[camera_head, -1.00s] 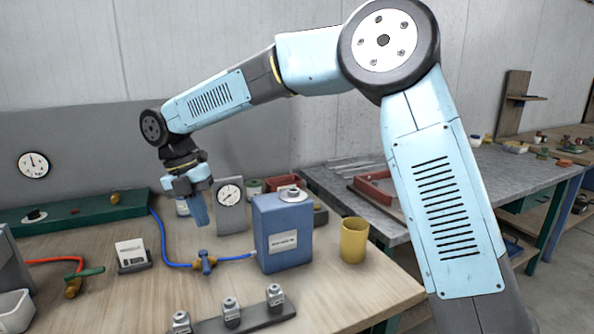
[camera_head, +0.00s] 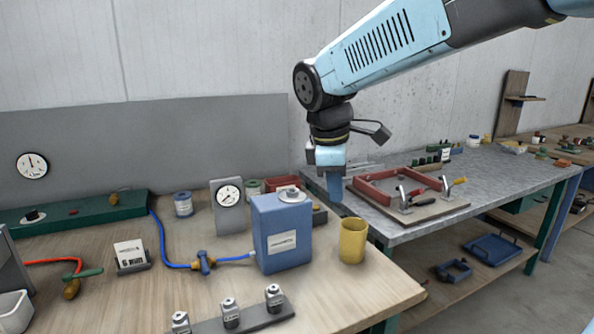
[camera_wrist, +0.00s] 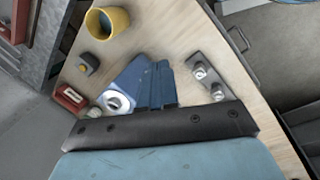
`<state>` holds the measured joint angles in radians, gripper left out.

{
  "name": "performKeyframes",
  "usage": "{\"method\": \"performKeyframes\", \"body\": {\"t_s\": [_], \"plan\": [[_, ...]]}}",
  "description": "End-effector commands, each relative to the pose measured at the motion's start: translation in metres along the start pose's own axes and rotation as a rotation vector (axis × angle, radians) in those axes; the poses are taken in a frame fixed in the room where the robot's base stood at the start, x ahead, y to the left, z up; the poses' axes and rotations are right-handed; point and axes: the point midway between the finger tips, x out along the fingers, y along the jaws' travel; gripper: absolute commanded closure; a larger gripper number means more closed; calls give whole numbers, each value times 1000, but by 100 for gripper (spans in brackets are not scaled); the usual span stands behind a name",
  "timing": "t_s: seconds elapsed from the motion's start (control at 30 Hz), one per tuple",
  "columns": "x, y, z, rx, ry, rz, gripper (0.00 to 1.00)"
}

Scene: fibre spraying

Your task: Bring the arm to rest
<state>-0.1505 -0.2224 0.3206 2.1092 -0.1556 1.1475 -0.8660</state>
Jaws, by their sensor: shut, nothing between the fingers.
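My gripper (camera_head: 335,186) hangs pointing down in the head view, in front of the left end of the grey metal bench and above the gap beside the wooden table. Its blue fingers are together and hold nothing. In the wrist view the shut fingers (camera_wrist: 156,86) reach out over the wooden table, which lies below. My arm comes in from the upper right in the head view.
A blue canister (camera_head: 282,232) and a yellow cup (camera_head: 352,240) stand on the wooden table (camera_head: 330,300). A red frame (camera_head: 375,196) and clamps lie on the metal bench (camera_head: 470,175). A gauge (camera_head: 229,200) stands behind the canister.

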Motion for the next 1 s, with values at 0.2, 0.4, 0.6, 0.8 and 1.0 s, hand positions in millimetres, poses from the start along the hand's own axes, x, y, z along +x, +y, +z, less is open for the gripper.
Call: {"method": "performKeyframes", "body": {"t_s": [0.2,0.4,0.6,0.8,1.0], "plan": [[-3,-22,64,415,65,57,100],[0,-48,114,796,152,91,100],[8,-76,154,1149,259,105,100],[15,-94,174,1361,336,100,100],[17,-98,179,1410,353,97,100]]}}
